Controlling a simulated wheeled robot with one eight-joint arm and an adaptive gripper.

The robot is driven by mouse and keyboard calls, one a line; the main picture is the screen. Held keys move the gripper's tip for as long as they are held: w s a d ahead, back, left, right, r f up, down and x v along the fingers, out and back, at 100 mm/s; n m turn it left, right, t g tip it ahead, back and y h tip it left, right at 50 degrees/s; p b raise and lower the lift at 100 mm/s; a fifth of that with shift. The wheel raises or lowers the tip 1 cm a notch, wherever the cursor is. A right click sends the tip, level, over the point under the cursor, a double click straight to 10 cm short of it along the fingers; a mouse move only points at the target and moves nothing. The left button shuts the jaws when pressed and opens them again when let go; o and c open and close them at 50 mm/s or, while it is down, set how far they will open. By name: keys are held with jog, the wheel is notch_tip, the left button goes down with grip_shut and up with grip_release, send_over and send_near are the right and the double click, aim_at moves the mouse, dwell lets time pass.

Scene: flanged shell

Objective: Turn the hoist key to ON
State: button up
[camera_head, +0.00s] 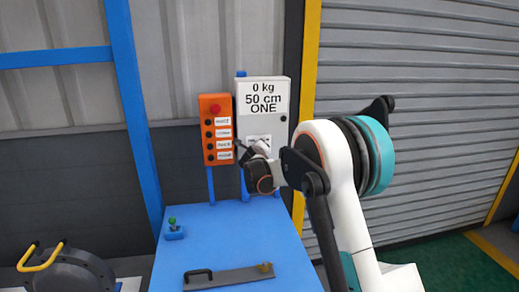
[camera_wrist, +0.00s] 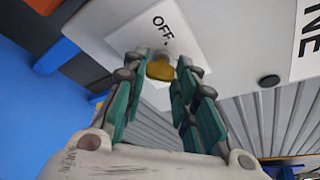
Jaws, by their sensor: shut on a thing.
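The hoist key (camera_wrist: 160,70) is a small brass-yellow tab in the wrist view, set in a round lock on a white label (camera_wrist: 185,32) marked "OFF". An ON marking cannot be made out. My gripper (camera_wrist: 161,66) has its teal fingertips on either side of the key and is shut on it. In the head view my gripper (camera_head: 250,152) is at the lower front of the grey control box (camera_head: 279,135), whose panel reads "0 kg 50 cm ONE". There it hides the key and part of the small label.
An orange button box (camera_head: 208,128) with a red button hangs just left of the control box. The blue table (camera_head: 220,240) below holds a small green-topped control (camera_head: 173,230) and a grey bar with a black handle (camera_head: 230,277). A dark flanged part (camera_head: 75,272) with yellow handles is at lower left.

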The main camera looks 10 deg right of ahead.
jog(key=shift+f, duration=0.1)
jog(key=o, duration=1)
jog(key=shift+o, duration=0.2)
jog(key=shift+s, duration=0.1)
jog(key=v, duration=1.2)
